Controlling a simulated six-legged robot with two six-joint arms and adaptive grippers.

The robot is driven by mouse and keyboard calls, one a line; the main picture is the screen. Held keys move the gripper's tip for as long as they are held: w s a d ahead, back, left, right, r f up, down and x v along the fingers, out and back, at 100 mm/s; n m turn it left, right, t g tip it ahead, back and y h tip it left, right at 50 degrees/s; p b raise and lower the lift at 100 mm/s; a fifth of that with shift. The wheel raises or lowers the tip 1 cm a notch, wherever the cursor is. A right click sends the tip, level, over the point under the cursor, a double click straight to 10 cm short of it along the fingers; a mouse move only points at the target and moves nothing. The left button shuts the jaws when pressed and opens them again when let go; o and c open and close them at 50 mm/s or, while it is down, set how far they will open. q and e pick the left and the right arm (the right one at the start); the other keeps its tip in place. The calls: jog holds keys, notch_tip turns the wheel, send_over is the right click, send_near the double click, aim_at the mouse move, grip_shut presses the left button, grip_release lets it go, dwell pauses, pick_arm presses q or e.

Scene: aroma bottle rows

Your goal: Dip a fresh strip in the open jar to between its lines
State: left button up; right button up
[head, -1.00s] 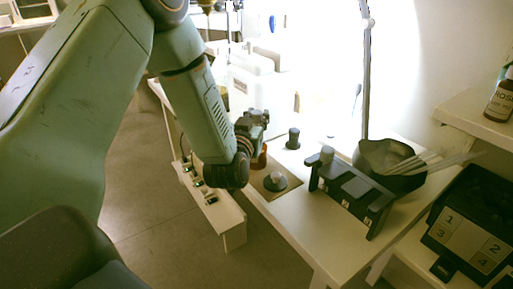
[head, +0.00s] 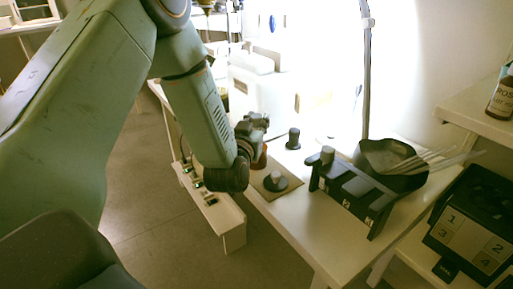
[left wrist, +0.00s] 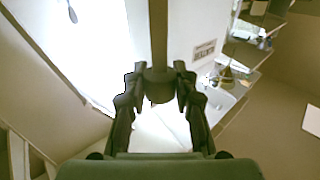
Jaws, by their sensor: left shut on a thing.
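In the left wrist view my left gripper (left wrist: 160,90) is shut on a dark rounded knob, with a long narrow brown strip (left wrist: 158,35) running up from it. In the head view the same gripper (head: 257,122) is over the back of a brown mat, and what it holds is hard to make out. An amber jar (head: 261,158) is partly hidden behind my wrist; its mouth is not clear. A dark round lid-like piece with a grey knob (head: 276,181) lies on the mat. Several pale strips (head: 432,160) lean in a dark bin. My right gripper is out of view.
A black slotted rack (head: 350,190) stands right of the mat (head: 256,182), with the dark bin (head: 375,150) behind it. A small black cylinder (head: 293,139) and a lamp pole (head: 366,80) stand behind. A numbered black box (head: 468,235) is at right. The front tabletop is clear.

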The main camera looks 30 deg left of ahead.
pick_arm(q)
jog(key=shift+f, duration=0.35)
dwell(0.7)
dwell(0.7)
jog(key=shift+r+p, duration=2.55)
jog(key=shift+r, duration=0.45)
